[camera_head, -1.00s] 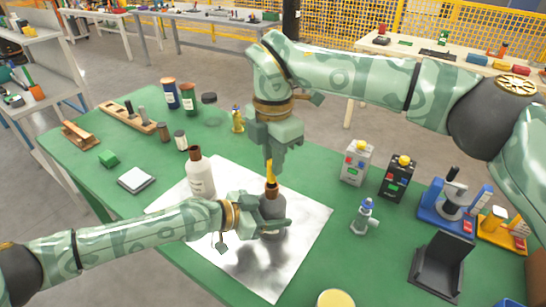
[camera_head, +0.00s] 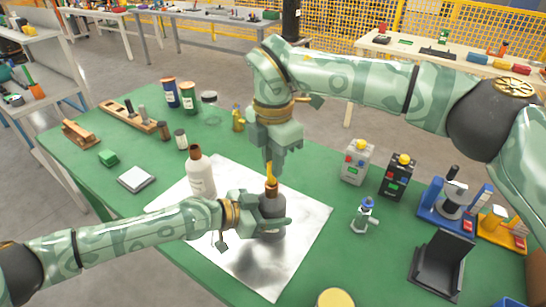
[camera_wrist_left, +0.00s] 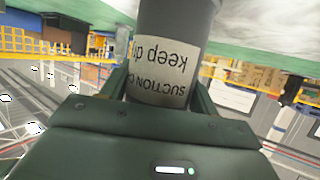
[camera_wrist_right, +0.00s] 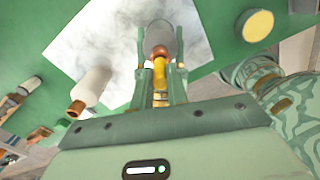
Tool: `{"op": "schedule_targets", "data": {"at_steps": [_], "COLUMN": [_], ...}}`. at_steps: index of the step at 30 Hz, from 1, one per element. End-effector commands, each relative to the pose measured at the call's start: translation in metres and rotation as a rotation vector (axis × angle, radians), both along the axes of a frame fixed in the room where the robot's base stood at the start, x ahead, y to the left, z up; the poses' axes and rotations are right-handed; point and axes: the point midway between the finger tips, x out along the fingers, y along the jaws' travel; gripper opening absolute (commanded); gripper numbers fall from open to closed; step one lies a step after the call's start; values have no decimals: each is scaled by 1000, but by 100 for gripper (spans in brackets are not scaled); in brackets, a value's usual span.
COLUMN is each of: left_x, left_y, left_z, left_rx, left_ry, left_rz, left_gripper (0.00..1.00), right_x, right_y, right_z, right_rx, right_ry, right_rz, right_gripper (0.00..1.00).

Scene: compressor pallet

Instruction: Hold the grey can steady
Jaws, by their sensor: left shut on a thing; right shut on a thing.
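The grey can (camera_head: 271,207) stands upright on the silver sheet (camera_head: 300,225), with a copper-coloured neck at its top. It fills the middle of the left wrist view (camera_wrist_left: 172,40), where its label reads upside down. My left gripper (camera_head: 268,224) is shut around the can's body from the left. My right gripper (camera_head: 271,165) points down above the can, shut on a yellow-orange piece (camera_head: 271,172) that meets the can's neck. In the right wrist view the yellow piece (camera_wrist_right: 160,75) sits between the fingers, in line with the can (camera_wrist_right: 160,38).
A white bottle with a brown cap (camera_head: 200,176) stands left of the can on the sheet. A small grey-and-blue fitting (camera_head: 364,216), a grey box (camera_head: 357,163) and a black box (camera_head: 397,177) stand to the right. The sheet's front is clear.

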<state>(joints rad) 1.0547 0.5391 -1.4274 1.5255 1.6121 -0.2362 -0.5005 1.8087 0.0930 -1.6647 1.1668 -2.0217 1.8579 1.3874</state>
Motion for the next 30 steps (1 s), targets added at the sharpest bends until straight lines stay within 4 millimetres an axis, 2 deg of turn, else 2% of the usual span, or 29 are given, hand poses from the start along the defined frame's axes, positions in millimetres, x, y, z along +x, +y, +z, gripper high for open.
{"op": "schedule_targets", "data": {"at_steps": [30], "left_x": [0], "left_y": [0], "left_z": [0], "left_rx": [0], "left_ry": [1], "left_rz": [0], "left_gripper": [23], "right_x": [0], "right_y": [0], "right_z": [-26], "right_rx": [-1], "right_ry": [-1], "right_rz": [0], "right_gripper": [0]}}
